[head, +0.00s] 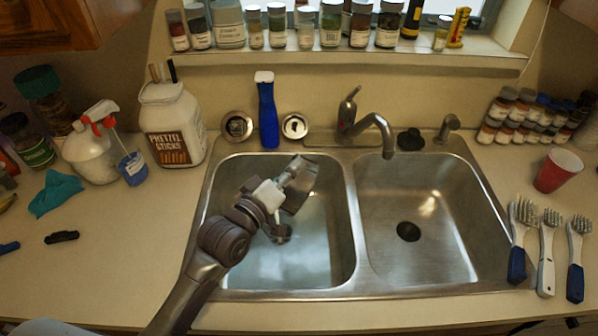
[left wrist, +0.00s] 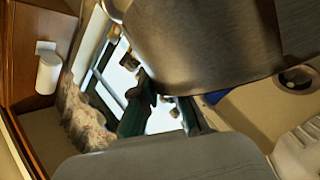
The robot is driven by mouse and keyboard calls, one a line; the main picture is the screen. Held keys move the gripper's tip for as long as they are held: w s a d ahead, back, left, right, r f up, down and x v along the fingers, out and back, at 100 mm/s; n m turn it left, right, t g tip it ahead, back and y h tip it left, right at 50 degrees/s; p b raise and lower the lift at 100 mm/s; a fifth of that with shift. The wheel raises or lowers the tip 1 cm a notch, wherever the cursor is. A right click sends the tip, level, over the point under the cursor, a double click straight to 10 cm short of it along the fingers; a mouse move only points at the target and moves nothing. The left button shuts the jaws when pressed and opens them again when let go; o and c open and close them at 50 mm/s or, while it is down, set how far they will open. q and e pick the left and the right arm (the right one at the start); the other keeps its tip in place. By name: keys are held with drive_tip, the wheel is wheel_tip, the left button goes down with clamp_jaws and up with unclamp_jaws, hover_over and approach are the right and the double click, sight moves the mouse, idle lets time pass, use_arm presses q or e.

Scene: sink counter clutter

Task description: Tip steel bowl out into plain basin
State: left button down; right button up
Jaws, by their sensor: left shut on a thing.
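My left gripper (head: 288,180) hangs over the left basin (head: 240,190) and is shut on the steel bowl (head: 304,190). The bowl is steeply tilted and mostly hidden behind the gripper in the head view. In the left wrist view its metal wall (left wrist: 215,45) fills the top, close to dark green finger parts (left wrist: 140,112). I cannot see inside the bowl. The left basin has a pale, cloudy sheen over its floor. The right basin (head: 455,205) is bare, with a dark drain. My right gripper is not in view.
The faucet (head: 372,128) stands behind the divider, its spout towards the right basin. Several brushes (head: 548,250) and a red cup (head: 558,170) are at right. A pretzel jar (head: 172,125) is at left.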

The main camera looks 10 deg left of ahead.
use_arm(q)
drive_tip(key=shift+w+a+f+n+t+b, duration=0.15)
drive_tip(key=shift+a+n+t+b, duration=0.25)
drive_tip(key=shift+a+n, duration=0.6)
drive_tip(key=shift+a+f+n+t+b, duration=0.1)
drive_tip(key=shift+a+n+t+b, duration=0.1)
drive_tip(key=shift+a+n+b, duration=0.6)
